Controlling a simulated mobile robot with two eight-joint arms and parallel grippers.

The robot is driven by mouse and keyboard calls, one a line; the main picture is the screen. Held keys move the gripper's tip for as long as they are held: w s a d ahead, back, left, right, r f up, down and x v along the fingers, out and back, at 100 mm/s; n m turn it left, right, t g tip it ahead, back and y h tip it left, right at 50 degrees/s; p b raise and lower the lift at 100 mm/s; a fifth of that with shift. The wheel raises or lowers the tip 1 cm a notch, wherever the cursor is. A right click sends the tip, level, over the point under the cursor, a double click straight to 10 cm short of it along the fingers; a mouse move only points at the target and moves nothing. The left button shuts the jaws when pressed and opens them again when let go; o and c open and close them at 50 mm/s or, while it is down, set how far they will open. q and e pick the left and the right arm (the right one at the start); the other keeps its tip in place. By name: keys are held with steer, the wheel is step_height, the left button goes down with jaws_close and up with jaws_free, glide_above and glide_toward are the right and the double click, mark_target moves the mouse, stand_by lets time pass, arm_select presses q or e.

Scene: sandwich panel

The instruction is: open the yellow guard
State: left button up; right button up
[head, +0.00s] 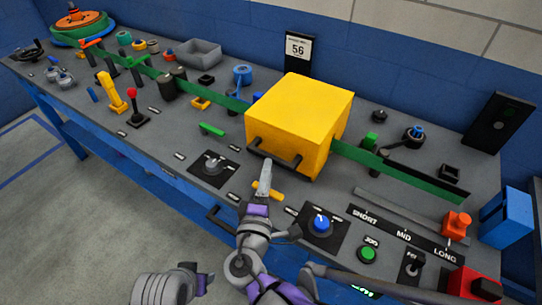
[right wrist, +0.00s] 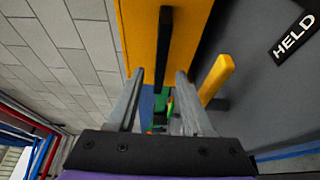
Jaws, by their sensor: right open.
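The yellow guard (head: 297,110) is a box standing over the green strip on the panel, its lower front edge near the grey top. It also shows in the right wrist view (right wrist: 135,30). A black bar handle (head: 284,160) runs along its lower front. My right gripper (head: 265,176) is in front of the handle, near its middle. In the right wrist view the gripper (right wrist: 160,98) is open, and the handle (right wrist: 165,45) shows between and beyond its fingers. Whether they touch it cannot be told. What is under the guard is hidden.
A small yellow lever (head: 270,190) lies close to the right fingers and shows beside them in the wrist view (right wrist: 217,78). A blue knob (head: 320,223) and a green button (head: 368,254) are at the front right. A grey rotary knob (head: 213,166) is left of the gripper.

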mark_target(271, 156)
steer(key=w, duration=0.5)
steer(key=shift+w+d, duration=0.35)
steer(key=shift+w, duration=0.05)
jaws_close()
steer(key=shift+f, duration=0.1)
stand_by(0.9)
